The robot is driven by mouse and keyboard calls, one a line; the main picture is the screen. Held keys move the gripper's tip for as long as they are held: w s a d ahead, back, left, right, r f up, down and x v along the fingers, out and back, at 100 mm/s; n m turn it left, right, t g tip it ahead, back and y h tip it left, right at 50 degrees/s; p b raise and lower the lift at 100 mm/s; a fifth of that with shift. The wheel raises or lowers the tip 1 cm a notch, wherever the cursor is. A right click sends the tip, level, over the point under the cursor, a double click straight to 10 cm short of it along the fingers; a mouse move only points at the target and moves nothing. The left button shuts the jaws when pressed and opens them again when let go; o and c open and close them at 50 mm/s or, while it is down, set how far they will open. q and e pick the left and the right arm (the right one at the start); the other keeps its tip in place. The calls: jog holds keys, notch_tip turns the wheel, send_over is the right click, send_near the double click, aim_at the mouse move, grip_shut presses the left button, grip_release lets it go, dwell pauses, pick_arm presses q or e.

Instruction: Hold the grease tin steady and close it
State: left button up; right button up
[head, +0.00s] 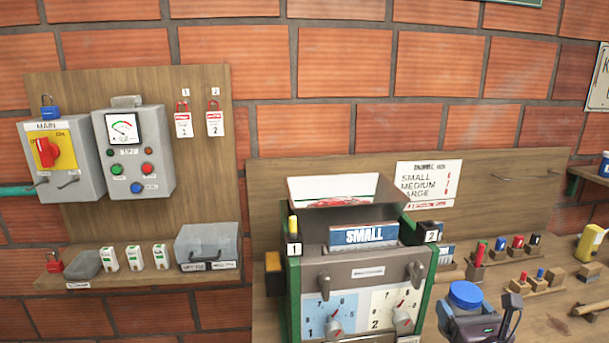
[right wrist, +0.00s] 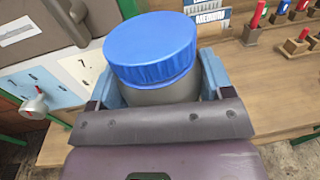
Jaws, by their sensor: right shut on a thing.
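The grease tin is a grey cylinder (right wrist: 172,93) with a blue lid (head: 465,294) on its top. In the right wrist view the lid (right wrist: 150,50) covers the tin's mouth; I cannot tell how tightly it sits. My right gripper (head: 480,322) is shut on the tin at the lower right of the head view, to the right of the machine. In the right wrist view its fingers (right wrist: 158,95) lie on either side of the grey body, below the lid. The tin's lower part is hidden by the gripper. My left gripper is not in view.
A machine with dials (head: 367,272) and a SMALL plate (head: 363,235) stands left of the tin. Coloured pegs and wooden blocks (head: 517,285) stand on the bench at right. A shelf (head: 140,275) with small boxes is at left. Some bench right of the tin is bare.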

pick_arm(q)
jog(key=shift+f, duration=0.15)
pick_arm(e)
jog(key=s+a+f, duration=0.1)
jog(key=s+a, duration=0.4)
jog(key=a, duration=0.9)
jog(key=shift+f, duration=0.15)
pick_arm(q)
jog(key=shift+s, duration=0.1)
pick_arm(e)
jog(key=shift+s, duration=0.1)
jog(key=shift+d, duration=0.1)
pick_arm(q)
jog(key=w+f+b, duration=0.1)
jog(key=b, duration=0.1)
jog(key=shift+b, duration=0.3)
pick_arm(e)
jog(key=shift+d+f, duration=0.2)
jog(key=shift+f, duration=0.95)
